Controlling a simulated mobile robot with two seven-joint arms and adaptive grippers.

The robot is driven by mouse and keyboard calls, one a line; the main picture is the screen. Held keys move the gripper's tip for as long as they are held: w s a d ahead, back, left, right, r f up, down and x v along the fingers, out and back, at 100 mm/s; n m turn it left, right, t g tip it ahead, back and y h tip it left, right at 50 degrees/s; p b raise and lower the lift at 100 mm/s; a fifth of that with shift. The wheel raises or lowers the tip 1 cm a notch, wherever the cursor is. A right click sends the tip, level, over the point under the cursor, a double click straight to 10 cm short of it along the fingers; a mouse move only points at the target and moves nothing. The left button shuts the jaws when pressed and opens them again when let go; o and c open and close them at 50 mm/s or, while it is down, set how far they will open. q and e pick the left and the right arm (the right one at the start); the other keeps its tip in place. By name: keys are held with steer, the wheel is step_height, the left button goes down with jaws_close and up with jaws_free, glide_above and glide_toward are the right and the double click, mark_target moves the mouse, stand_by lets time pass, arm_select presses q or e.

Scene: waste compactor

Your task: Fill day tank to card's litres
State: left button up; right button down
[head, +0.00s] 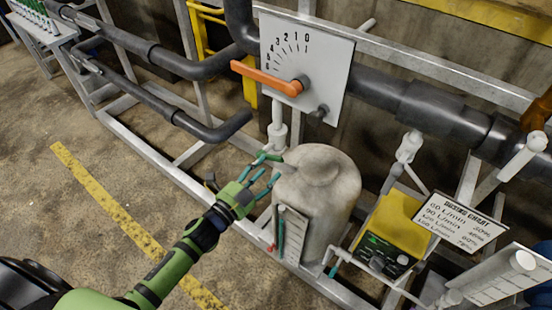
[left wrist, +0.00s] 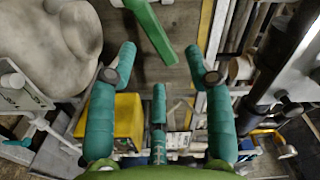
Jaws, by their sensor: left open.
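The day tank (head: 325,190) is a pale, rounded cylinder in the middle of the head view, with a ruled scale and a green-teal tube (head: 281,234) on its front. A small green handle (head: 273,157) sits by its upper left side; a green bar (left wrist: 150,28) shows ahead of the fingers in the left wrist view. My left gripper (head: 269,170) is open beside the tank's upper left, close to the handle; contact is unclear. Its teal fingers (left wrist: 159,62) are spread and empty. A dosing chart card (head: 460,222) stands at the right, partly readable. My right gripper is not seen.
An orange lever (head: 268,78) on a numbered plate (head: 325,60) points left above the tank. A yellow unit (head: 393,218) with a dark panel stands right of the tank. Dark pipes and metal frame rails run behind. The floor at the left is clear, with a yellow line.

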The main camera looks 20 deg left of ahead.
mark_target(276, 161)
arm_select(q)
steer(key=x, duration=0.5)
steer(key=shift+w+d, duration=0.1)
steer(key=shift+w, duration=0.1)
steer(key=shift+f, duration=0.1)
jaws_close()
